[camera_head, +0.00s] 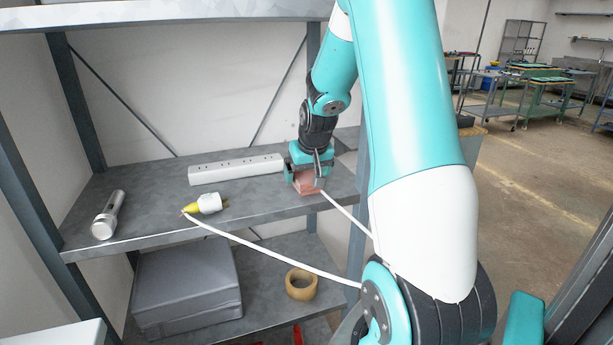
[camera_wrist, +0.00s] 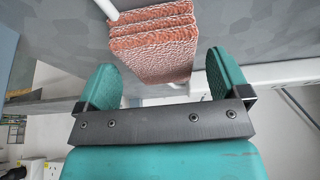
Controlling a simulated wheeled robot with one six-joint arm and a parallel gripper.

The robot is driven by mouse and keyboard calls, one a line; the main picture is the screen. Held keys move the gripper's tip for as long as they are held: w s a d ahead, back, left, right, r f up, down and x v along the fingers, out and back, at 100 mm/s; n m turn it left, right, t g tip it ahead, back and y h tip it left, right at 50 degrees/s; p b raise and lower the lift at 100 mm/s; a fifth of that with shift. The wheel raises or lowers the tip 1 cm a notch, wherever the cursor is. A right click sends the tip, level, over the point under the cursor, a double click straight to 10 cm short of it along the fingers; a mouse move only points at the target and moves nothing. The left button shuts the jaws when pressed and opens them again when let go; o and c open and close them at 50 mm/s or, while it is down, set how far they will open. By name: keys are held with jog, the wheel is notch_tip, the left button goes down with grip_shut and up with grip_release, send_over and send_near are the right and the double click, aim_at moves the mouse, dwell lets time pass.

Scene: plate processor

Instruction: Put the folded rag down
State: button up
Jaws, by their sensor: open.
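The folded rag (camera_head: 308,184) is a reddish-pink stack of layers lying on the upper grey shelf (camera_head: 150,215), near its right end. My gripper (camera_head: 306,172) is directly over it, pointing down. In the wrist view the folded rag (camera_wrist: 152,42) shows its folded layers, with the two teal fingers of my gripper (camera_wrist: 164,62) spread on either side. Gaps show between the rag and both fingers. The head view partly hides the rag behind the fingers.
On the upper shelf are a white power strip (camera_head: 235,169), a yellow-and-white plug (camera_head: 206,204) and a silver flashlight (camera_head: 108,215). A white cable (camera_head: 265,249) hangs past the front edge. A grey box (camera_head: 186,285) and a tape roll (camera_head: 301,284) sit on the lower shelf.

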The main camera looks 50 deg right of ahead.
jog(key=v, duration=1.1)
jog(key=s+a+n+y, duration=0.2)
jog(key=a+n+y, duration=0.35)
jog(key=a, duration=1.95)
jog(key=s+a+n+g+y, duration=0.1)
jog(key=s+a+n+g, duration=0.2)
jog(key=s+a+n, duration=0.5)
jog(key=s+a+f, duration=0.1)
jog(key=s+a, duration=0.5)
jog(key=shift+g, duration=0.4)
jog(key=shift+s, duration=0.1)
